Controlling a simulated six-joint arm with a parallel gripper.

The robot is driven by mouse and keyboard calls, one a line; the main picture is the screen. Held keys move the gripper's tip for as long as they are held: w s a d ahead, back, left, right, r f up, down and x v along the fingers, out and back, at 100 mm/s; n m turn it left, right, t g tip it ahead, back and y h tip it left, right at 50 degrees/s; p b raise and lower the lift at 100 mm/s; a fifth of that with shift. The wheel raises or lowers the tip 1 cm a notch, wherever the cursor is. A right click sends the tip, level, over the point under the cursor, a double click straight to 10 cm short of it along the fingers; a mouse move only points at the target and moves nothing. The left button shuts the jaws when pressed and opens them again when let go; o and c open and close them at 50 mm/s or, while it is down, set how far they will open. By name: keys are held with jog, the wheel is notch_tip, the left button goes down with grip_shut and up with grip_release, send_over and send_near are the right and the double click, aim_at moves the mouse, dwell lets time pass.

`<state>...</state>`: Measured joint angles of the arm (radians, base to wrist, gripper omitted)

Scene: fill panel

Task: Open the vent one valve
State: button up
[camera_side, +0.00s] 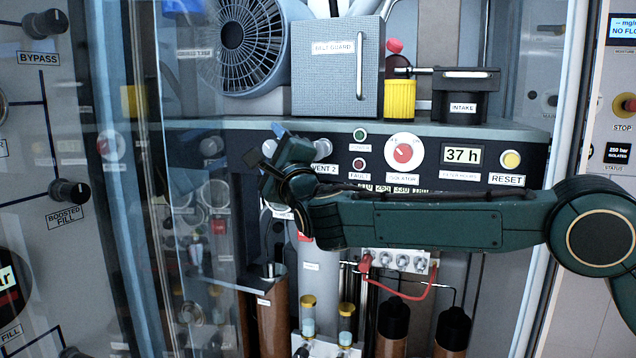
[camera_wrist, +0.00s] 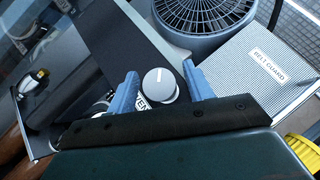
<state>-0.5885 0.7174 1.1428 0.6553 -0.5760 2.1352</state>
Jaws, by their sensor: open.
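In the wrist view, a round grey knob (camera_wrist: 159,86) with a white pointer line sits on the dark panel between my gripper's two blue fingers. My gripper (camera_wrist: 160,75) is open, with a finger on each side of the knob; I cannot tell whether either touches it. The label (camera_wrist: 141,103) below it shows only part of "VENT", its number hidden. In the side view, my gripper (camera_side: 264,147) is at the left part of the panel strip and hides the knob there. Just right of it is the vent 2 knob (camera_side: 322,148), partly covered, with its "VENT 2" label.
A belt guard box (camera_side: 337,70) and caged fan (camera_side: 248,45) stand on the ledge above. The red isolator dial (camera_side: 403,153) and reset button (camera_side: 511,159) are to the right. A clear door (camera_side: 135,200) stands to the left. Hoses and cylinders are below.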

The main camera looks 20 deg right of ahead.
jog(key=shift+s, duration=0.2)
jog(key=v, duration=1.3)
jog(key=shift+s+f, duration=0.15)
jog(key=shift+f, duration=0.05)
jog(key=shift+r, duration=0.1)
jog(key=s+r+n+g, duration=0.2)
jog(key=n, duration=0.1)
jog(key=s+r+n+g, duration=0.1)
jog(key=r, duration=0.1)
jog(key=shift+a+n+g, duration=0.2)
jog(key=shift+n+g, duration=0.1)
jog(key=shift+n, duration=0.1)
dwell(0.4)
jog(key=shift+w, duration=0.15)
jog(key=shift+w+r, duration=0.15)
jog(key=shift+w, duration=6.65)
